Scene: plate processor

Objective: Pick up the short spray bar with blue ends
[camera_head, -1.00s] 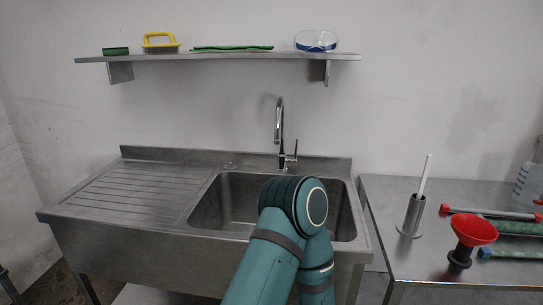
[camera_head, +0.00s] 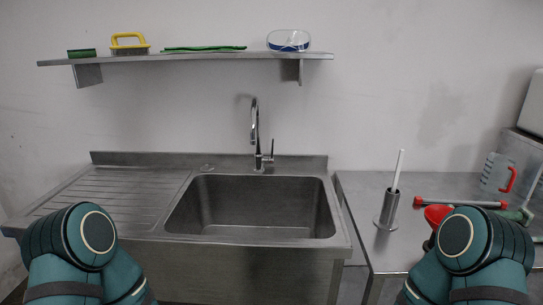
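The short spray bar with blue ends cannot be made out clearly; my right arm covers most of the right table's front part. A bar with red ends (camera_head: 460,203) lies across the right table behind my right arm. Part of a green item (camera_head: 512,214) shows at its right end. Only teal elbow links of my two arms show at the bottom left and bottom right. Neither gripper is in view.
The right steel table (camera_head: 372,184) carries a brush in a metal holder (camera_head: 388,210), a red funnel (camera_head: 434,213) partly hidden by my arm, and a clear jug (camera_head: 492,172). The empty sink (camera_head: 250,205) is left of it. A wall shelf (camera_head: 200,58) holds cleaning items.

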